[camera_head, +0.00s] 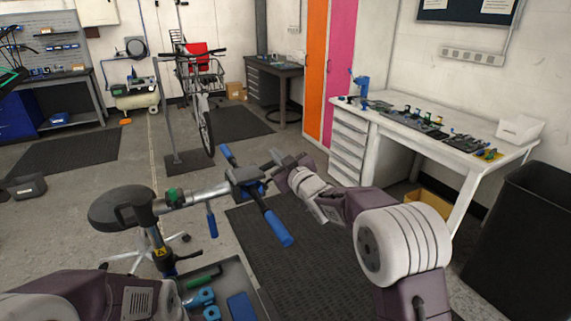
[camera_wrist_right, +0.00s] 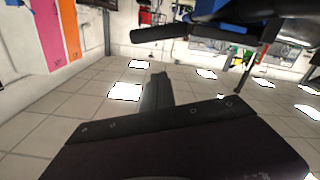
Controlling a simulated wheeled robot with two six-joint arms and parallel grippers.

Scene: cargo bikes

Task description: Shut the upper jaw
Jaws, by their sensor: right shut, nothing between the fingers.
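The clamp head (camera_head: 245,176), dark with blue parts, sits at the end of a silver bar in the middle of the head view. Blue-ended handles (camera_head: 278,228) stick out of it. I cannot make out which part is the upper jaw, or how far open it is. My right gripper (camera_head: 275,158) is just right of the clamp head, shut and empty. In the right wrist view its dark fingers (camera_wrist_right: 157,92) are together, with a dark bar (camera_wrist_right: 165,33) and blue clamp parts (camera_wrist_right: 235,15) above them. Contact cannot be told. My left gripper is out of view.
A green knob (camera_head: 173,197) is on the silver bar, near a dark grey saddle-shaped part (camera_head: 120,206). A grey tool tray (camera_head: 252,276) is below. A white workbench (camera_head: 365,115) and black bin (camera_head: 520,235) stand right.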

